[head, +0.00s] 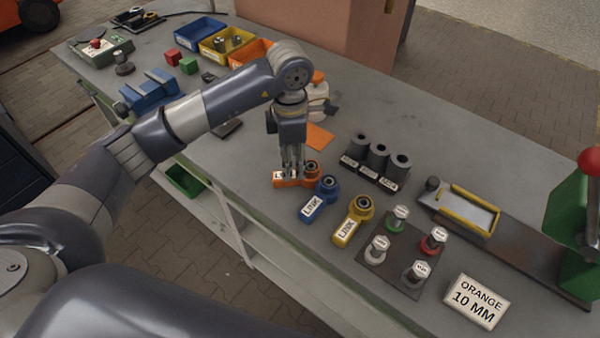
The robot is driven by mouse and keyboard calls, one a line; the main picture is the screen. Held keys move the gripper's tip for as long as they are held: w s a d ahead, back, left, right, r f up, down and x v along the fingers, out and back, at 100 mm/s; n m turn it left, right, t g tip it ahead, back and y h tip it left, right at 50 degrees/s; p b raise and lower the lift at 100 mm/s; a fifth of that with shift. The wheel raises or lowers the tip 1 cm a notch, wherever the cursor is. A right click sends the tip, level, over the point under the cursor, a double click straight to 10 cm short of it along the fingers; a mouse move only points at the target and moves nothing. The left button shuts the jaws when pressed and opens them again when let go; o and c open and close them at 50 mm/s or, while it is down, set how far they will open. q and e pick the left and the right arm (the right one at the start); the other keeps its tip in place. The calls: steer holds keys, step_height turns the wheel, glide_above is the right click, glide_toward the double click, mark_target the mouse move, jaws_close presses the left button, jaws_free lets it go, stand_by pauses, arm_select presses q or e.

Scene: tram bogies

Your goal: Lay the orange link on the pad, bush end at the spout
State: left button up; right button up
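The orange link (286,183) lies on the bench with its bush end (312,167) to the right. My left gripper (291,172) points straight down with its fingertips at the link's labelled shank, hiding part of the label. The finger gap is too small to tell whether they grip it. I cannot tell for certain which part is the spout. My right gripper is not in view.
A blue link (320,198) and a yellow link (352,222) lie close to the right. Grey cylinders (378,158) stand behind them. A plate (398,280) with several capped pins and an "ORANGE 10 MM" sign (477,302) are in front. A green press (580,230) stands far right.

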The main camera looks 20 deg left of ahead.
arm_select(q)
step_height(320, 180, down, 5)
steer(key=shift+s+r+p, duration=0.1)
steer(key=shift+s+p, duration=0.05)
steer(key=shift+p, duration=1.05)
steer(key=shift+f, duration=0.25)
jaws_close()
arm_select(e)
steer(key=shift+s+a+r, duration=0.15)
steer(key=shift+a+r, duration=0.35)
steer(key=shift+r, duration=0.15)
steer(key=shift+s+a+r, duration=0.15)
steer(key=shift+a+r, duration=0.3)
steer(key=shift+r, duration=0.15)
